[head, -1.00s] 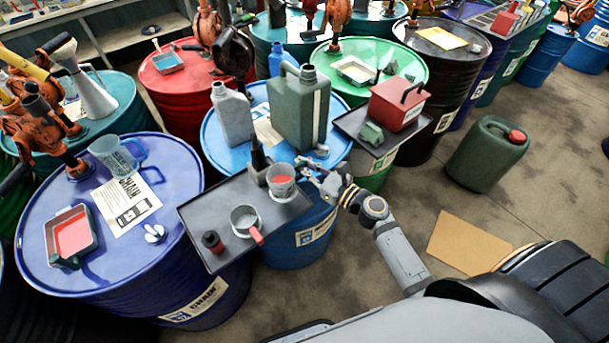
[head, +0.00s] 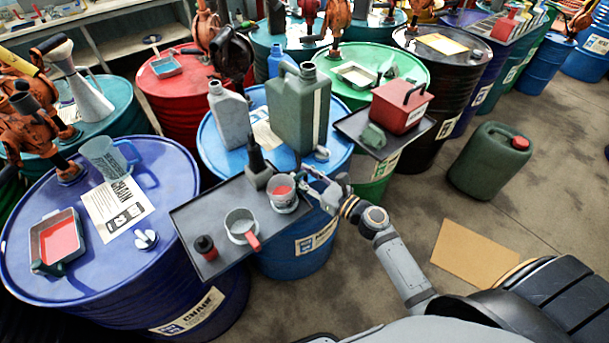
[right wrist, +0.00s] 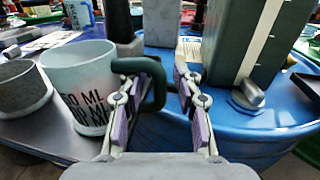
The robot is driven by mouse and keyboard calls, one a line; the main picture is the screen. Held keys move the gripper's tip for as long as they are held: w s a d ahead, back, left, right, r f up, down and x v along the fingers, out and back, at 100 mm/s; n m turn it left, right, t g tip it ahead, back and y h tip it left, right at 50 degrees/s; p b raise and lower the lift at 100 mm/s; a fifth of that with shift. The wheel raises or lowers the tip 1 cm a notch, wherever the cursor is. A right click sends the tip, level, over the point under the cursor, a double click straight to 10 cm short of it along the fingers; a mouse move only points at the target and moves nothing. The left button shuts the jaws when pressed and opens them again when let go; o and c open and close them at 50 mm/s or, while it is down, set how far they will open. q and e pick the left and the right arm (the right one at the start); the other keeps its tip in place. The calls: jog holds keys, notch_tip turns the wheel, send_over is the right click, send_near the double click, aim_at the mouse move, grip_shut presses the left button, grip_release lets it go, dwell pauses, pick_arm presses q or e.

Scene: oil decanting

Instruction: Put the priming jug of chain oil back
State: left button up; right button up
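A small clear measuring jug (head: 283,194) with red contents stands on the dark tray (head: 196,215) in front of the light blue drum. In the right wrist view the jug (right wrist: 78,85) shows black ML markings and a dark green handle (right wrist: 158,88). My right gripper (head: 308,187) is beside the jug, on its handle side. Its fingers with purple pads (right wrist: 152,100) are apart, with the handle between them. The right finger stands clear of the handle; I cannot tell whether the left one touches it. My left gripper is not in view.
On the tray are a grey cup with a red handle (head: 240,225), a black-and-red jar (head: 205,247) and a dark upright fitting (head: 257,165). A larger clear jug (head: 108,158) stands on the dark blue chain oil drum (head: 165,215). A green canister (head: 300,110) rises behind.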

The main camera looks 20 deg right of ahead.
jog(key=shift+r+p, duration=0.5)
jog(key=b+v, duration=0.2)
jog(key=v, duration=0.5)
jog(key=shift+r+b, duration=0.15)
jog(key=shift+b, duration=0.15)
jog(key=p+v, duration=0.1)
jog(key=p, duration=0.1)
jog(key=p+v, duration=0.4)
jog(key=shift+f, duration=0.3)
